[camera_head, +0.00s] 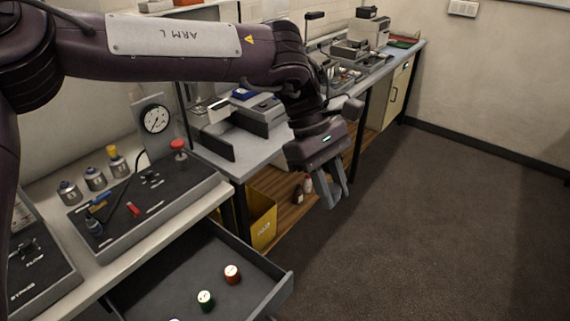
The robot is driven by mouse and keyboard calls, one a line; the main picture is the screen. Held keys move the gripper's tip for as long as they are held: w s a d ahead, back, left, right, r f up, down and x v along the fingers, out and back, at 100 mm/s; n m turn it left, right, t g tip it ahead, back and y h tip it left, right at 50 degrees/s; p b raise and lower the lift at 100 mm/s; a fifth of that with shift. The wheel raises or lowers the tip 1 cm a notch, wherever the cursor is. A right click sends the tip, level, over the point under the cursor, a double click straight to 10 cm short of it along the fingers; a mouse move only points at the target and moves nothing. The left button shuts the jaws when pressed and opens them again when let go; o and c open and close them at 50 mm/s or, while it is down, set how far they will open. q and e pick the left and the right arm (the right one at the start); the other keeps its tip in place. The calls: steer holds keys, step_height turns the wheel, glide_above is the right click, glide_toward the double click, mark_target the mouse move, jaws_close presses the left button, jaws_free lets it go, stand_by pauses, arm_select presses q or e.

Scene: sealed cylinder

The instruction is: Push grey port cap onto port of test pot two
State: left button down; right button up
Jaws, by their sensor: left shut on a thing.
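My left gripper (337,194) is out over the floor, to the right of the benches, with its fingers pointing down. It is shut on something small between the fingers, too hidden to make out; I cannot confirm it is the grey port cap. Several small metal pots stand in a row at the back of the near bench: a left one (68,193), a middle one (95,179) and a right one (118,163) with a yellow top. Their labels are too small to read, so I cannot tell which is test pot two. My right gripper is out of view.
An open drawer (283,285) holds a green-sided cap (206,300) and an orange-red one (232,274). A black-topped tray (205,186) carries tools, a dial gauge (157,119) and a red knob (178,145). A yellow bin (263,222) stands below. The floor at right is clear.

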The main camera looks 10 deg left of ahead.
arm_select(q)
steer(key=shift+a+f+n+t, duration=0.15)
steer(key=shift+f+n+t, duration=0.2)
steer(key=shift+n, duration=0.25)
steer(key=s+a+f+n+t+y, duration=0.3)
steer(key=f+n, duration=0.5)
steer(key=n, duration=0.7)
steer(key=a+f+n+t+y, duration=0.45)
steer(key=f+n, duration=0.35)
steer(key=n, duration=0.7)
steer(key=s+a+f+n+g+h, duration=0.1)
steer(key=s+a+f+n+g, duration=0.4)
steer(key=n, duration=1)
steer(key=s+a+f+n+g+h, duration=0.1)
steer(key=s+a+f+n+g, duration=0.4)
steer(key=n, duration=1)
steer(key=shift+s+a+f+g+h, duration=0.35)
steer(key=shift+s+a+f, duration=0.1)
steer(key=shift+a+f, duration=0.3)
